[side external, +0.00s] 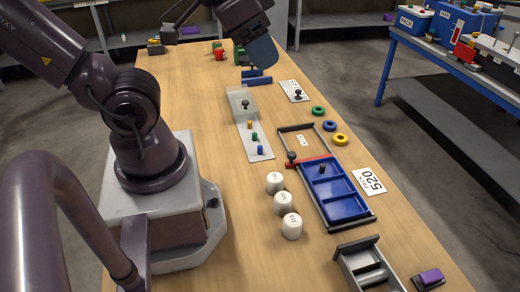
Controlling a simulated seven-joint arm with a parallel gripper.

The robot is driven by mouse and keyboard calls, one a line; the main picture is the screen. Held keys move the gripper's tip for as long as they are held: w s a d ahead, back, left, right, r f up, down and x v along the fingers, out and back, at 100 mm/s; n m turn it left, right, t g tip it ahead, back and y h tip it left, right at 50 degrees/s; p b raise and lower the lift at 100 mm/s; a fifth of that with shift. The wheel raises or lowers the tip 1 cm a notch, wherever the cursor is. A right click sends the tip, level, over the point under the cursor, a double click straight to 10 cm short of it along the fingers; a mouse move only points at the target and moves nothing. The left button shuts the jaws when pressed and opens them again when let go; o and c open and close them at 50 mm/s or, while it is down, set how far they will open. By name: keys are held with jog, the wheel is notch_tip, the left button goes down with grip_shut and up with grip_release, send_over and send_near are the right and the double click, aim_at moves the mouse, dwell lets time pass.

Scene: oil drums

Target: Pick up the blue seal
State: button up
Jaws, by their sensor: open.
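The blue ring (329,126), which looks like the blue seal, lies flat on the wooden table, right of centre. My gripper (256,77) is near the top centre, above the table, up and to the left of the rings. Its blue fingers are apart, and I see nothing held between them. It is well away from the blue ring, which is in full view.
A dark frame (300,127) and a blue compartment tray (356,204) are close to the rings. Several white drums (283,203) stand left of the tray. A plate with small coloured pegs (259,147) and a translucent block (236,102) lie further left. A 520 card (370,181) lies right.

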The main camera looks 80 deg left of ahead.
jog(key=shift+o, duration=1.3)
